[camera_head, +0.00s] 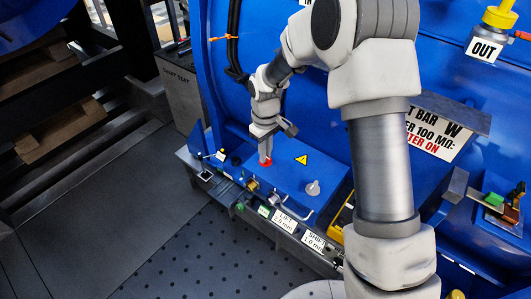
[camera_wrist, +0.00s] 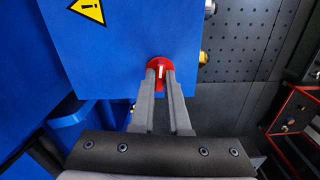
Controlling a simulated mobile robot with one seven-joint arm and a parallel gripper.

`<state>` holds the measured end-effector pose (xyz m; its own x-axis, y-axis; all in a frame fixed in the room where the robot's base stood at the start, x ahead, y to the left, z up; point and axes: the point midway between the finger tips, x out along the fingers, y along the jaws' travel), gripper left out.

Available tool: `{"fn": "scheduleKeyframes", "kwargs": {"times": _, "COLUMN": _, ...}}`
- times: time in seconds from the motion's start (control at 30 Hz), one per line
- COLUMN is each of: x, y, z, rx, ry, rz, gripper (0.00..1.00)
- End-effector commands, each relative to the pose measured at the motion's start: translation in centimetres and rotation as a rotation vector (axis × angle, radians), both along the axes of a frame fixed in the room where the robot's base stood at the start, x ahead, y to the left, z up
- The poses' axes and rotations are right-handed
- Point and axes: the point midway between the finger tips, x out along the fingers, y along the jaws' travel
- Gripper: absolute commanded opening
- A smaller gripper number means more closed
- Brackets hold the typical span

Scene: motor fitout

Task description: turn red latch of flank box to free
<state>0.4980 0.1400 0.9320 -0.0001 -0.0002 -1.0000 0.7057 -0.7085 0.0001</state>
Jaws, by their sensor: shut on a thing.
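The flank box (camera_head: 285,182) is a blue box on the side of the large blue motor, with a yellow warning triangle on its top face. The box fills the upper part of the wrist view (camera_wrist: 115,55). The red latch (camera_head: 264,163) sits on that face near one edge. In the wrist view the latch (camera_wrist: 159,62) is a round red knob with a white mark, between my fingertips. My gripper (camera_head: 264,155) points down at the box. In the wrist view my gripper (camera_wrist: 161,75) is shut on the latch, and its fingers hide part of it.
A pale grey knob (camera_head: 313,188) stands on the same box face, right of the latch. A ledge with LIFT (camera_head: 285,220) and SHIM (camera_head: 313,241) labels runs below. A dark perforated floor (camera_head: 185,255) lies in front. A red-framed rack (camera_wrist: 295,115) stands at the wrist view's right.

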Motion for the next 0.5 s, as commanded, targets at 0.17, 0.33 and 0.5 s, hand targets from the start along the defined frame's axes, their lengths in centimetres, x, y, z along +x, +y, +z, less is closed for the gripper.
{"fn": "scheduleKeyframes", "kwargs": {"times": 0.17, "x": 0.04, "y": -0.02, "z": 0.06, "rx": -0.001, "ry": -0.001, "rz": 0.081, "gripper": 0.0}}
{"fn": "scheduleKeyframes", "kwargs": {"times": 0.33, "x": 0.04, "y": -0.01, "z": 0.07, "rx": -0.001, "ry": -0.001, "rz": 0.123, "gripper": 0.0}}
{"fn": "scheduleKeyframes", "kwargs": {"times": 0.5, "x": 0.04, "y": -0.01, "z": 0.07, "rx": 0.0, "ry": -0.001, "rz": 0.14, "gripper": 0.0}}
